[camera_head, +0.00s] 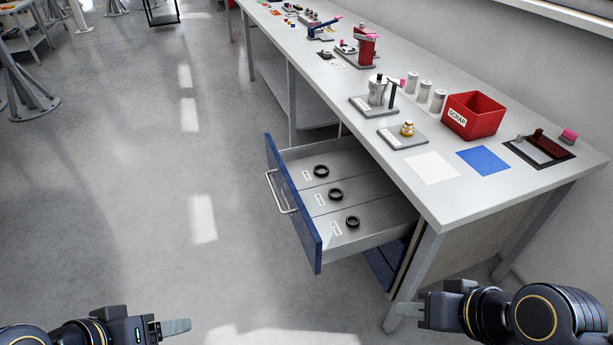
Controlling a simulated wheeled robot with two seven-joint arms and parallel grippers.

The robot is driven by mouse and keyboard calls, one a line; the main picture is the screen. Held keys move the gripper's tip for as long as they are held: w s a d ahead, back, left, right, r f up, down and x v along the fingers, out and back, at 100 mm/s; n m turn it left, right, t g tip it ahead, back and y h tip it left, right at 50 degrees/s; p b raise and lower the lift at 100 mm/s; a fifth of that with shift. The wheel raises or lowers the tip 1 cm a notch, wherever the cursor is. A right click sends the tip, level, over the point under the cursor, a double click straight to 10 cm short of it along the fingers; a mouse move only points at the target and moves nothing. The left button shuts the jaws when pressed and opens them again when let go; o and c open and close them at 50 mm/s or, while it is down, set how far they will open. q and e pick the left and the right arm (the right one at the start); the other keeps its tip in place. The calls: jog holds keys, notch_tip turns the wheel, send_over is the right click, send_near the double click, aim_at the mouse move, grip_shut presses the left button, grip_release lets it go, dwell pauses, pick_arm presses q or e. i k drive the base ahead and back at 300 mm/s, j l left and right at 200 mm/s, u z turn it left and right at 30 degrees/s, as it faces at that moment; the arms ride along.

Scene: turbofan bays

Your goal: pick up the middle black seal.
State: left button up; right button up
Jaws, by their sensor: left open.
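The middle black seal (335,199) is a small dark ring lying flat in the middle lane of an open drawer (378,186). One black seal (320,176) lies in the lane behind it and another black seal (352,227) in the lane in front. Each lane has a small white label at its left end. My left gripper (176,327) is at the bottom left, over the floor, open and well away from the drawer. My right gripper (408,310) is at the lower right, below the bench's near corner; its jaws are not clear. Neither gripper touches a seal.
The drawer's blue front (292,205) with its handle (280,193) sticks out left of the workbench (440,205). On the bench top are a red scrap bin (487,122), several metal cylinders, fixtures, a white sheet and a blue sheet (484,161). The floor left of the drawer is clear.

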aim_at(337, 190)
jog(key=i+z, duration=0.1)
jog(key=z, duration=0.3)
jog(key=j+z, duration=0.15)
jog(key=z, duration=0.2)
jog(key=i+j+z, duration=0.1)
jog(key=z, duration=0.3)
jog(key=i+j+z, duration=0.2)
jog(key=j, duration=0.25)
jog(key=i+j+z, duration=0.2)
jog(key=j, duration=0.2)
jog(key=j+z, duration=0.2)
jog(key=j, duration=0.25)
jog(key=i+j+z, duration=0.2)
jog(key=j, duration=1.65)
